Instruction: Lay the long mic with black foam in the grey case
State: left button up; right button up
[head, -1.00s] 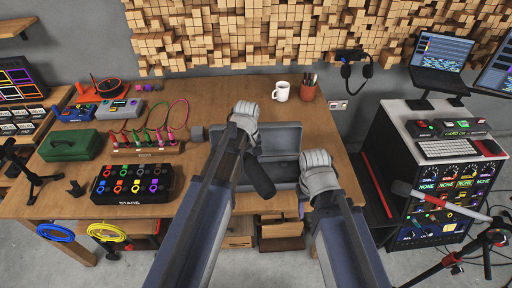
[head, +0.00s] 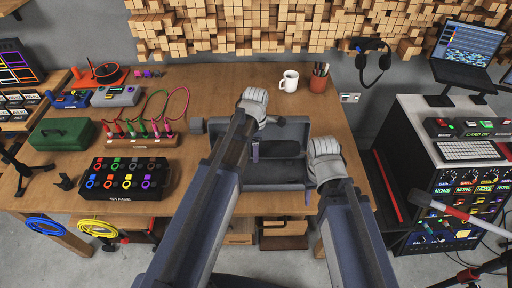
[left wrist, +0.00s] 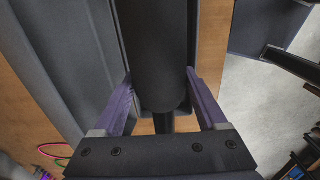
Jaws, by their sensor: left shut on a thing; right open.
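The grey case (head: 270,186) stands open on the wooden table, with a dark recess inside. My left gripper (left wrist: 160,76) is shut on the long mic's black foam (left wrist: 160,42). In the left wrist view the foam runs between the purple fingers, with a thinner dark end below it and grey case surfaces beside it. I cannot tell whether the mic touches the case. My right gripper (head: 322,165) is open at the case's right side, its fingertips mostly hidden.
A white mug (head: 289,81) and a pen cup (head: 319,78) stand behind the case. To the left are a cable rack (head: 141,140), a black stage box (head: 124,178) and a green case (head: 61,134). An equipment rack (head: 420,150) stands right of the table.

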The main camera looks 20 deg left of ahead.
aim_at(256, 173)
pick_arm(q)
jog(key=shift+f, duration=0.1)
notch_tip(256, 173, down, 12)
jog(key=b, duration=1.1)
jog(key=shift+r+b, duration=0.25)
jog(key=shift+b, duration=0.1)
jog(key=o, duration=1.5)
jog(key=shift+r, duration=0.2)
notch_tip(256, 173, up, 8)
jog(key=p, duration=0.8)
jog(key=shift+f, duration=0.2)
jog(key=shift+f, duration=0.1)
